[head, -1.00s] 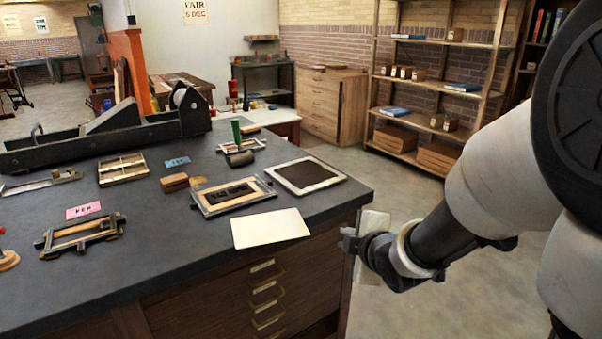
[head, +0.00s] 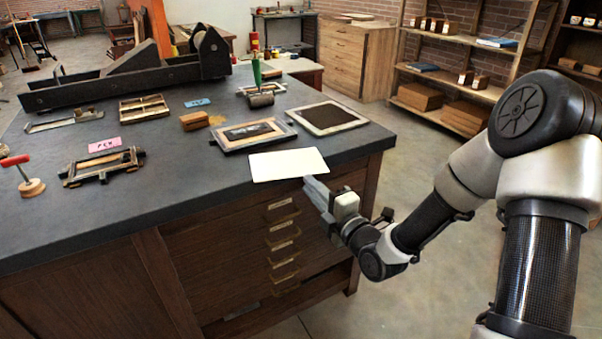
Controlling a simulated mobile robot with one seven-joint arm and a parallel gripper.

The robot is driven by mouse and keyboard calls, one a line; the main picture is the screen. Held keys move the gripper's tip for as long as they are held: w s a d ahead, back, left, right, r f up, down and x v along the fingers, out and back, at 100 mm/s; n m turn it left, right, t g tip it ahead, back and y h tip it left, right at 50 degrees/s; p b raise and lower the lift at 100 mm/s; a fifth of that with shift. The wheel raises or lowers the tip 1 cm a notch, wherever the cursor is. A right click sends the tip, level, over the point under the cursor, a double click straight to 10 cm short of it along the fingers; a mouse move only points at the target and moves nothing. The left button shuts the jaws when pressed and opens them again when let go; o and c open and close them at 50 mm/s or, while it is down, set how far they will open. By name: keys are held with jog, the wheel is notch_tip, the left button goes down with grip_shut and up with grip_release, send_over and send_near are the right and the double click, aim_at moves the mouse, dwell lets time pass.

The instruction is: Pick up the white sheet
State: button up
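The white sheet (head: 287,164) lies flat near the front right edge of the dark worktop, and all of it seems to show. My gripper (head: 316,188) is at the worktop's front edge, just in front of the sheet's lower right side. Its fingers point toward the sheet and are seen side-on, so I cannot tell how far apart they are. I cannot tell whether the fingertips touch the sheet. The sheet lies on the worktop and is not lifted.
A framed plate (head: 253,134) and a dark slab in a pale frame (head: 327,117) lie just behind the sheet. A wooden block (head: 194,121) and a green-handled roller (head: 260,90) stand further back.

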aim_at(304, 171)
jog(key=b+x, duration=0.2)
jog(key=x, duration=0.2)
jog(key=shift+w+a, duration=0.1)
jog(key=shift+w, duration=0.1)
grip_shut()
jog(key=shift+r+p, duration=0.4)
jog(key=shift+r, duration=0.95)
jog(key=shift+f, duration=0.15)
jog(key=shift+s, duration=0.1)
